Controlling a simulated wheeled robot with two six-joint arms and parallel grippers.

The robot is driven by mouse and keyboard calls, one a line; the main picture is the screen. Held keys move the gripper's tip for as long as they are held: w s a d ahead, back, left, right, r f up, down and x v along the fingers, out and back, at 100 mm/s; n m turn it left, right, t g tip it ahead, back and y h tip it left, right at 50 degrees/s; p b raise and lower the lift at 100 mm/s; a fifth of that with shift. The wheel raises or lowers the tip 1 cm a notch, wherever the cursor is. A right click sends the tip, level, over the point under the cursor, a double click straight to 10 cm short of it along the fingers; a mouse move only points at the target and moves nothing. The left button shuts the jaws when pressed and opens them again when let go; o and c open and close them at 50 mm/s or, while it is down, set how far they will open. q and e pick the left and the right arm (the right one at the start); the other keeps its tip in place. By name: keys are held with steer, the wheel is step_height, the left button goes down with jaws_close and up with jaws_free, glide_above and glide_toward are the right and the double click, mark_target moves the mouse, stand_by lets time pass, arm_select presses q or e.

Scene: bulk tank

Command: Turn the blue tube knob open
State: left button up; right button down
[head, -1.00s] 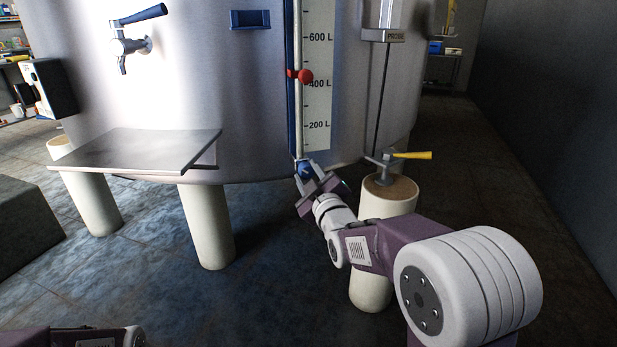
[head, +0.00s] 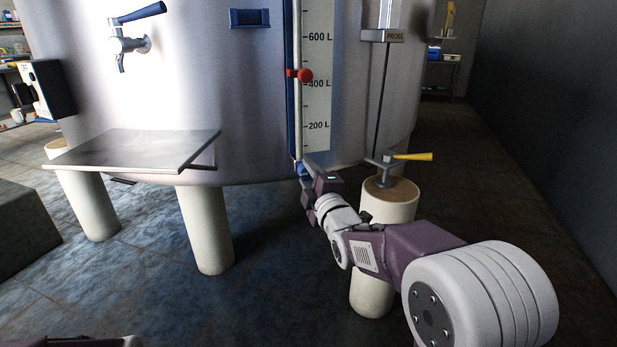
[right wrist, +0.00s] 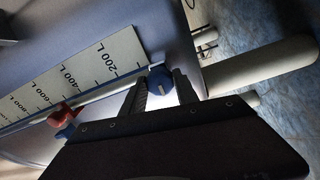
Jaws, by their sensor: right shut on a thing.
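The blue tube knob (head: 301,168) sits at the foot of the tank's level tube, under the scale. In the head view my right gripper (head: 303,175) is at the knob and covers part of it. In the right wrist view the knob (right wrist: 160,82) shows between the two dark fingers of the gripper (right wrist: 161,90), which is shut on it. The level tube (head: 297,120) runs up from the knob beside the litre scale (head: 318,80), with a red marker (head: 304,75) on it. My left gripper is out of view.
The tank (head: 210,90) stands on pale legs (head: 207,230). A steel shelf (head: 135,148) juts out at the left, below a blue-handled tap (head: 130,43). A yellow-handled valve (head: 408,157) is close to the right of my gripper. The floor in front is clear.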

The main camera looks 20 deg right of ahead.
steer(key=shift+f, duration=0.1)
stand_by(0.4)
steer(key=c, duration=0.9)
jaws_free()
steer(key=shift+s, duration=0.25)
steer(key=s+p, duration=0.1)
steer(key=s, duration=0.3)
steer(key=s+p, duration=0.1)
steer(key=s, duration=0.3)
steer(key=shift+s+d+f+p, duration=0.15)
steer(key=shift+s+d+p, duration=0.05)
steer(key=shift+s+p, duration=0.15)
